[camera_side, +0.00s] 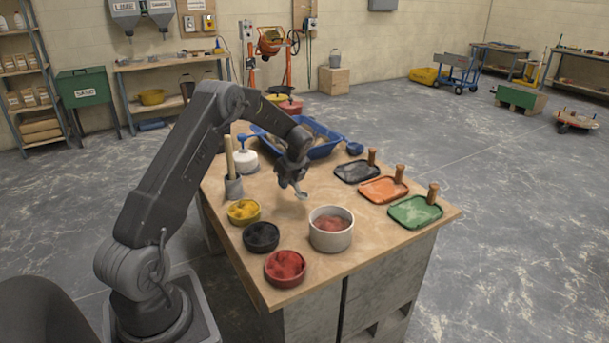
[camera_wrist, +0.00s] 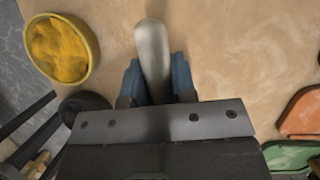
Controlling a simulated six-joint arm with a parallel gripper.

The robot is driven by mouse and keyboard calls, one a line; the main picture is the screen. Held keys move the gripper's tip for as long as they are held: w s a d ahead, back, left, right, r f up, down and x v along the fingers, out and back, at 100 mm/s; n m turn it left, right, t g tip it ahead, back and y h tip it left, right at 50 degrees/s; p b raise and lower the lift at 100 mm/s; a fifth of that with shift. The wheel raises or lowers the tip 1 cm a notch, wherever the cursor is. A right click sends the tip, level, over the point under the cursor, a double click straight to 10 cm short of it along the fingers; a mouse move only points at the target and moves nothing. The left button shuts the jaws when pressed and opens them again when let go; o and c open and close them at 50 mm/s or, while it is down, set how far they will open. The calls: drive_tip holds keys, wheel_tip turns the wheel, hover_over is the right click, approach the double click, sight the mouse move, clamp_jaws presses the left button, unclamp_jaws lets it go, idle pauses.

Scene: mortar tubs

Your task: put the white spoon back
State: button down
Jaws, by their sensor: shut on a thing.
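My gripper (camera_side: 290,175) hangs over the middle of the wooden table and is shut on the white spoon (camera_side: 300,193). The spoon points down from the jaws and its end is above the bare board, behind the large pale tub (camera_side: 331,240). In the wrist view, the spoon (camera_wrist: 152,50) shows as a pale, rounded shape between the blue fingers of my gripper (camera_wrist: 155,82). The part of the spoon inside the jaws is hidden. A grey holder (camera_side: 234,188) with upright wooden sticks stands at the table's left edge.
A yellow tub (camera_side: 243,211), a black tub (camera_side: 261,237) and a red tub (camera_side: 285,268) line the left front. Black (camera_side: 340,174), orange (camera_side: 370,194) and green (camera_side: 405,216) trays line the right. A white jar (camera_side: 245,161) and blue trough (camera_side: 325,150) stand behind.

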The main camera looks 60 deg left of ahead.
sight(282, 201)
drive_tip(key=shift+s+a+f, duration=0.25)
drive_tip(key=shift+a+f, duration=0.35)
drive_tip(key=shift+a, duration=0.1)
drive_tip(key=shift+f, duration=0.15)
drive_tip(key=shift+f, duration=1.85)
drive_tip(key=shift+f, duration=0.4)
drive_tip(key=c, duration=0.8)
unclamp_jaws()
drive_tip(key=shift+c, duration=0.2)
